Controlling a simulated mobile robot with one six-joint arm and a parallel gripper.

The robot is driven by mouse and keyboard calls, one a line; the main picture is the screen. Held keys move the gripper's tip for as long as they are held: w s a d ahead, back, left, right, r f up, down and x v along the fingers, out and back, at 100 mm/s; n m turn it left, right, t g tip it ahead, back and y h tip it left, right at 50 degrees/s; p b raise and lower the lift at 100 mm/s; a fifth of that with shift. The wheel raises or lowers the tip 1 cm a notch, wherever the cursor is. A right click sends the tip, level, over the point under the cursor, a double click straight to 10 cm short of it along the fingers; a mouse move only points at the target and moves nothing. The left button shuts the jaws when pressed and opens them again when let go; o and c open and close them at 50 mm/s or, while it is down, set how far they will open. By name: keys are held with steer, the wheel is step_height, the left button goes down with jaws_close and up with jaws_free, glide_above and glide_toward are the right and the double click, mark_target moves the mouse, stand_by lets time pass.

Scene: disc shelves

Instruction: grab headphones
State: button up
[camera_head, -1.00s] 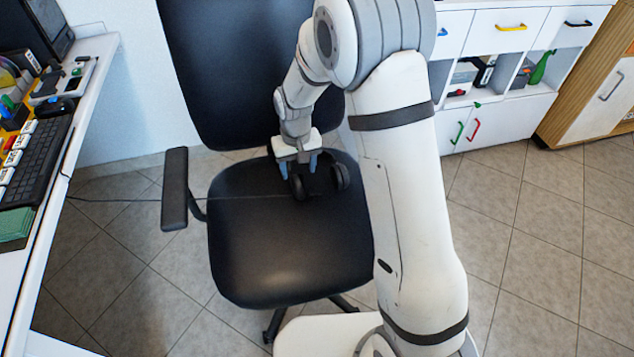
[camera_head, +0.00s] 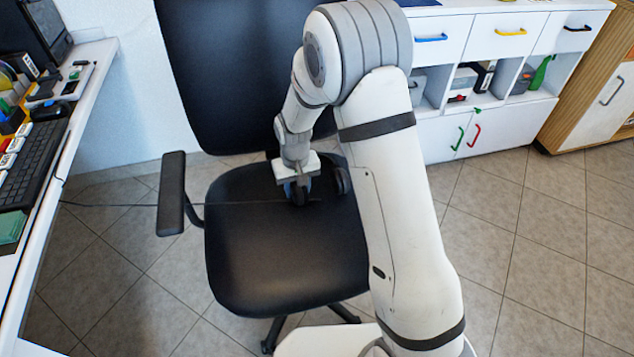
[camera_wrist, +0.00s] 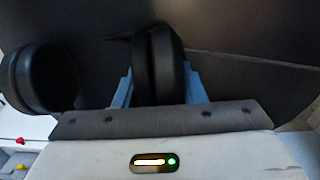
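The black headphones (camera_wrist: 158,65) lie on the seat of the black office chair (camera_head: 270,255), towards its back. In the wrist view one ear cup stands between my two blue fingers, which press close on both its sides. The other ear cup (camera_wrist: 45,78) is to the left, outside the fingers; in the head view it shows to the right of my gripper (camera_head: 297,190). My gripper points down at the seat and is shut on the near ear cup. The headband is mostly hidden.
A desk with a keyboard (camera_head: 30,165) and small items stands at the left. The chair's armrest (camera_head: 172,195) and tall backrest (camera_head: 235,80) are close to my arm. A white cabinet (camera_head: 495,125) with coloured handles is at the back right. A thin cable crosses behind the armrest.

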steer(key=c, duration=0.7)
